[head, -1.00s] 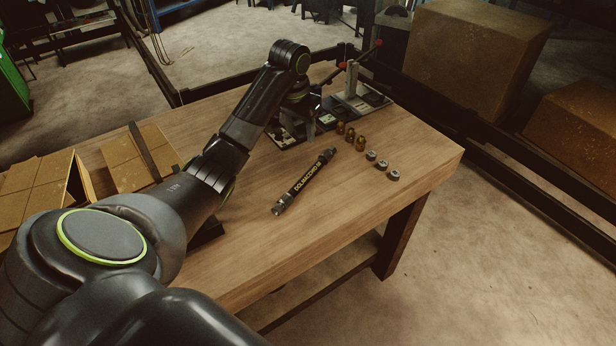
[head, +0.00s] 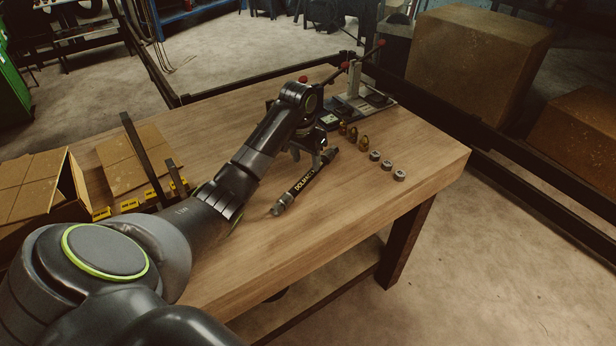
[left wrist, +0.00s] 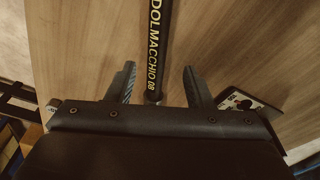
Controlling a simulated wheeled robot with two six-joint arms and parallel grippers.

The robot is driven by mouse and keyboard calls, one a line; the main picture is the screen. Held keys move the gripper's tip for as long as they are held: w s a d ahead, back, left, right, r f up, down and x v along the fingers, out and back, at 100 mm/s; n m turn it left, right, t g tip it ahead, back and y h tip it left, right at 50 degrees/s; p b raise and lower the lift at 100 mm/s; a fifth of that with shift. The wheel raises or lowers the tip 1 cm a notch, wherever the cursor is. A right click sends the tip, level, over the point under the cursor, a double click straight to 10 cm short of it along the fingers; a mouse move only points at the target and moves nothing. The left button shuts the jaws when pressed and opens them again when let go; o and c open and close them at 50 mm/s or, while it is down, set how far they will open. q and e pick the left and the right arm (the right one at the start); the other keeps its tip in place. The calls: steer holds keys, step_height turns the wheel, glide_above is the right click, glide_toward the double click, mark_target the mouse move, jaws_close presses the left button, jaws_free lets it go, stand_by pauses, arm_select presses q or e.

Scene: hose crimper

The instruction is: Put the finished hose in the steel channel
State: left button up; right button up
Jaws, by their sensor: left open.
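The finished hose (head: 297,195), black with yellow lettering and metal end fittings, lies slantwise on the wooden table. I cannot tell the gap in height. A dark upright bar (head: 143,160) with yellow labels near its foot stands at the table's left; I cannot tell if it belongs to the steel channel.
A crimper with red-knobbed levers (head: 355,95) stands at the table's back. Several brass fittings (head: 352,134) and grey collars (head: 387,165) lie right of the hose. Cardboard boxes (head: 40,190) are at the left. The table's front right is clear.

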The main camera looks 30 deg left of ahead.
mark_target(308, 175)
arm_select(q)
steer(key=f, duration=0.1)
steer(key=f+p, duration=0.1)
steer(key=f, duration=0.2)
steer(key=shift+d+p, duration=0.25)
steer(key=shift+p, duration=0.15)
steer(key=shift+f, duration=0.7)
steer(key=shift+w+r, duration=0.1)
jaws_close()
